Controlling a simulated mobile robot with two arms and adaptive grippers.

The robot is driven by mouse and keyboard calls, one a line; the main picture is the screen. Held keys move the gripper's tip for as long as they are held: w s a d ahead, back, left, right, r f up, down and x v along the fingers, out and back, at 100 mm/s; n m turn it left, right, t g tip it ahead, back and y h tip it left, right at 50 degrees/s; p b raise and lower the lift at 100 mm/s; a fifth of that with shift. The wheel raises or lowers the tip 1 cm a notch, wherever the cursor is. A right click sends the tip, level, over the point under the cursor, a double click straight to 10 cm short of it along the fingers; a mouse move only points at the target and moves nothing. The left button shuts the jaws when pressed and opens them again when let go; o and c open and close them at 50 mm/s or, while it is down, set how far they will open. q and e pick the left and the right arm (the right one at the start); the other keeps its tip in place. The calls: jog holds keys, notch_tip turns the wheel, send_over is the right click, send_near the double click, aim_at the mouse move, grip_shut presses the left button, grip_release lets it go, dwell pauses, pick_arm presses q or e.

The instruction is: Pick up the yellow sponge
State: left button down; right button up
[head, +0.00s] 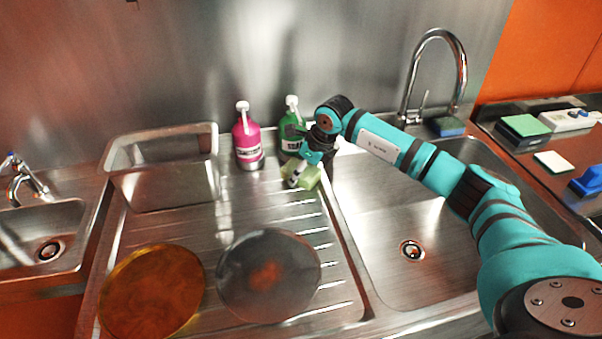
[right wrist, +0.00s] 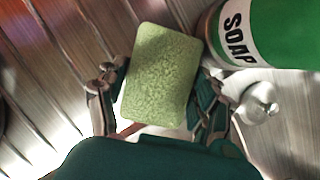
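The yellow sponge (head: 304,179), pale yellow-green with a rough face, is at the ribbed steel drainboard (head: 215,215), in front of the green soap bottle. In the right wrist view the sponge (right wrist: 162,75) is slightly tilted between the two fingers of my right gripper (right wrist: 160,88). The fingers are spread about as wide as the sponge, close to both sides; I cannot tell whether they press on it. In the head view my right gripper (head: 303,172) reaches in from the right and partly covers it. I cannot tell whether it touches the drainboard. My left gripper is not in view.
The green soap bottle (head: 291,137) stands close behind my gripper, with a pink bottle (head: 247,141) to its left. A steel bin (head: 165,180) and two round plates (head: 152,290) (head: 268,274) are on the drainboard. An empty sink (head: 385,240) lies right, under a faucet (head: 462,70).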

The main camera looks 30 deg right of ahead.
jog(key=shift+c, duration=1.2)
jog(key=shift+r, duration=0.4)
jog(key=r, duration=0.1)
jog(key=r+b, duration=0.1)
jog(key=r, duration=0.1)
jog(key=shift+s+a, duration=0.1)
jog(key=shift+s, duration=0.3)
jog(key=s+a+b, duration=0.1)
jog(key=s, duration=0.3)
jog(key=s+a+r+b, duration=0.1)
jog(key=s, duration=0.4)
jog(key=s+a+b, duration=0.1)
jog(key=s+b, duration=0.1)
jog(key=s, duration=0.3)
jog(key=shift+s+a+r, duration=0.25)
jog(key=shift+a+r, duration=0.05)
jog(key=shift+a, duration=0.1)
jog(key=shift+s, duration=0.1)
